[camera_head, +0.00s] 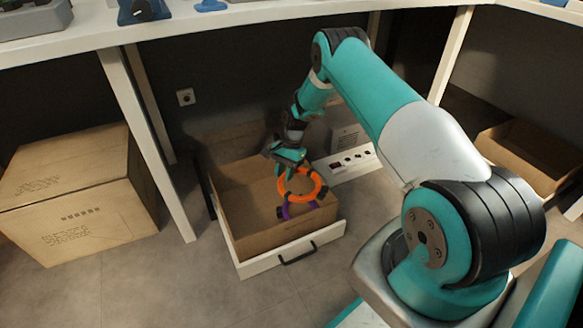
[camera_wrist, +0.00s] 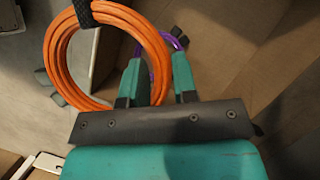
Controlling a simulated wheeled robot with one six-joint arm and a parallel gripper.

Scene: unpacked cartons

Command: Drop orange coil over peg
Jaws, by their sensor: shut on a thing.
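The orange coil (camera_head: 319,178) is a ring of cable with dark ties, hanging below my gripper (camera_head: 286,158) over an open carton. In the wrist view, the right side of the orange coil (camera_wrist: 57,68) passes between the two teal fingers of my gripper (camera_wrist: 157,68), which are shut on it. A purple coil (camera_head: 303,210) shows below and behind the orange one. Only a small arc of the purple coil (camera_wrist: 172,42) shows in the wrist view, and I cannot tell what it rests on. I cannot make out a peg in either view.
The open brown carton (camera_head: 240,205) sits in a white drawer (camera_head: 262,262) with a black handle. A closed carton (camera_head: 70,190) stands at the left, another open carton (camera_head: 525,155) at the right. A white power strip (camera_head: 345,163) lies behind. A white worktop (camera_head: 250,14) and its legs frame the space.

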